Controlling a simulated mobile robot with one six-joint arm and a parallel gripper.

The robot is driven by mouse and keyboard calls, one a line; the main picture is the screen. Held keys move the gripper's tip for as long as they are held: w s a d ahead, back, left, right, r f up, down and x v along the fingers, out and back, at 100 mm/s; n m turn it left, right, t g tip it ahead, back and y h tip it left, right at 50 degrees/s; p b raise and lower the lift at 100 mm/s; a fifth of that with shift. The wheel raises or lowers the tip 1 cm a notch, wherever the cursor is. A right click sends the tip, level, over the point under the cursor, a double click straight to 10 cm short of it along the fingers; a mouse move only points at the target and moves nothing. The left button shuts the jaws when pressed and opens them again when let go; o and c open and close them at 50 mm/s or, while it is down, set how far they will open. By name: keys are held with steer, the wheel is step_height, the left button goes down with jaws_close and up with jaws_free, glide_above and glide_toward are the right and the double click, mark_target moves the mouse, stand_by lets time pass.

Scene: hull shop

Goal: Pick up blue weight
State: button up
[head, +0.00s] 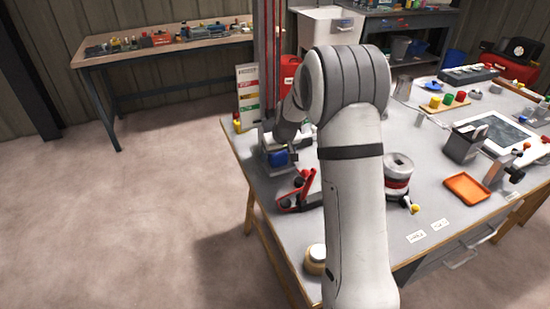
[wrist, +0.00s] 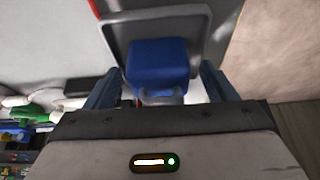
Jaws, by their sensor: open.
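The blue weight (wrist: 158,62) is a squat blue block with rounded edges. In the wrist view it sits between the two fingers of my gripper (wrist: 160,90), within the grey rim of a tray (wrist: 113,45). The fingers are open, one on each side of it, with visible gaps. In the head view the blue weight (head: 278,158) shows at the left end of the table, partly hidden by my wrist and gripper. I cannot tell how deep the fingertips reach beside it.
The table (head: 262,206) carries a red tool (head: 298,192) near the weight, a grey-and-red cylinder (head: 398,172) and an orange tray (head: 467,188). A sign board (head: 248,95) stands behind my gripper. The floor to the left is clear.

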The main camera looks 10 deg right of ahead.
steer(key=shift+c, duration=0.2)
steer(key=c, duration=1.4)
steer(key=shift+r, duration=0.1)
steer(key=shift+c, duration=0.2)
